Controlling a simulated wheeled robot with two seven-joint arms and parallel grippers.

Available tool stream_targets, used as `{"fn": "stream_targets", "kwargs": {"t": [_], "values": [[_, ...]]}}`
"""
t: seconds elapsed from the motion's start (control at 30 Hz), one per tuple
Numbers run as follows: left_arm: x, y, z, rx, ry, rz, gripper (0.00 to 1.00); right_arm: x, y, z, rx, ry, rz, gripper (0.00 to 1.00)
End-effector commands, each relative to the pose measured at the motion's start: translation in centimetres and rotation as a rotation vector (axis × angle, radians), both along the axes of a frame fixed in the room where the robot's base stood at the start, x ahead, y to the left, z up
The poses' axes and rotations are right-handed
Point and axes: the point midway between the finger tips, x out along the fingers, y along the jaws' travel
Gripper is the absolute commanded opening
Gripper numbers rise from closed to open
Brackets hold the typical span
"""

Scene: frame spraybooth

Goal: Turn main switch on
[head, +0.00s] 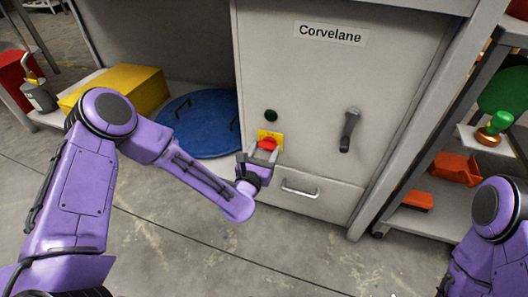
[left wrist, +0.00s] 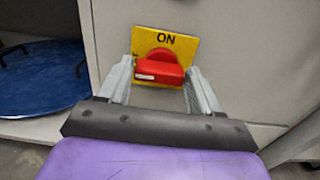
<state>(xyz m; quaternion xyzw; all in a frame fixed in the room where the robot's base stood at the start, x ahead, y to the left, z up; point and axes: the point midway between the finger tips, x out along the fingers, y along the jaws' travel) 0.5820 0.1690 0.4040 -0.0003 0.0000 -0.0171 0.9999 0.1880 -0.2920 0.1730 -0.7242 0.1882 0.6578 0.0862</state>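The main switch is a red knob (head: 267,144) on a yellow plate (head: 276,136) on the front of the grey cabinet (head: 300,90). In the left wrist view the red knob (left wrist: 158,68) sits below the word ON on the yellow plate (left wrist: 178,44). A white mark shows at the knob's left end. My left gripper (head: 263,155) is at the switch, its fingers on either side of the knob. In the left wrist view the gripper (left wrist: 162,80) is open, with gaps between fingers and knob. My right gripper is out of view; only part of my right arm shows.
A dark green round lamp (head: 271,115) is above the switch. A dark lever handle (head: 349,130) is to its right, and a drawer handle (head: 300,189) is below. A blue round lid (head: 205,125) and a yellow box (head: 125,85) are left. A shelf (head: 440,215) stands right.

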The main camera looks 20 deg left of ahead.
Motion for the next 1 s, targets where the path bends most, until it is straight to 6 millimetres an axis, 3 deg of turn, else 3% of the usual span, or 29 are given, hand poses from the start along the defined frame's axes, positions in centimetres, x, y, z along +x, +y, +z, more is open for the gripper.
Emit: {"fn": "stream_targets", "kwargs": {"t": [0.03,0.1,0.57,1.0], "values": [[0.0,0.0,0.0,0.0,0.0,0.0,0.46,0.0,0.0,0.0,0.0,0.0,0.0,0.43],[0.0,0.0,0.0,0.0,0.0,0.0,0.29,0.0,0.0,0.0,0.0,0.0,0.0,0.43],[-0.1,-0.1,0.1,0.099,-0.002,-0.001,0.29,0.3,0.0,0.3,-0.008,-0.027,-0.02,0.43],[-0.1,-0.3,0.2,0.48,-0.015,-0.003,0.29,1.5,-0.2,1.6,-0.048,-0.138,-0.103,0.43]]}}
